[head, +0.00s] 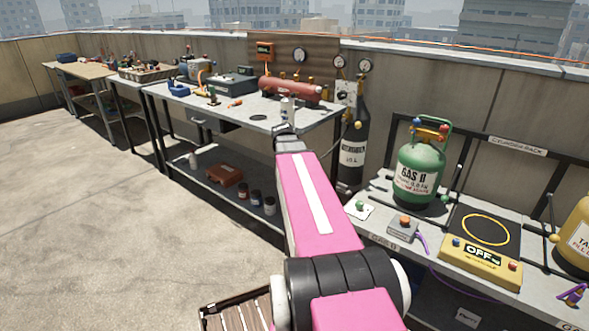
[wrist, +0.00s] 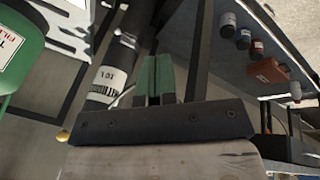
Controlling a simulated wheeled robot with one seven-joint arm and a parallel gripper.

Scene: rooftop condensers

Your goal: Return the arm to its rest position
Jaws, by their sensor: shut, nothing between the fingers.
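My pink arm reaches forward from the bottom of the head view, in front of the bench. My gripper (wrist: 154,80) shows in the wrist view as two green fingers side by side, shut with nothing between them. In the head view the far end of the arm hides most of it. The wrist view is turned over, with the dark cylinder (wrist: 112,80) beside the fingers and the green cylinder (wrist: 20,45) at the left edge. No contact with either shows.
A grey bench (head: 325,123) carries a red tank (head: 290,90). Its lower shelf holds a brown case (head: 225,175) and several bottles. At right a rack table holds the green GAS H cylinder (head: 418,172) and a yellow scale (head: 480,264). Open concrete floor (head: 90,215) lies left.

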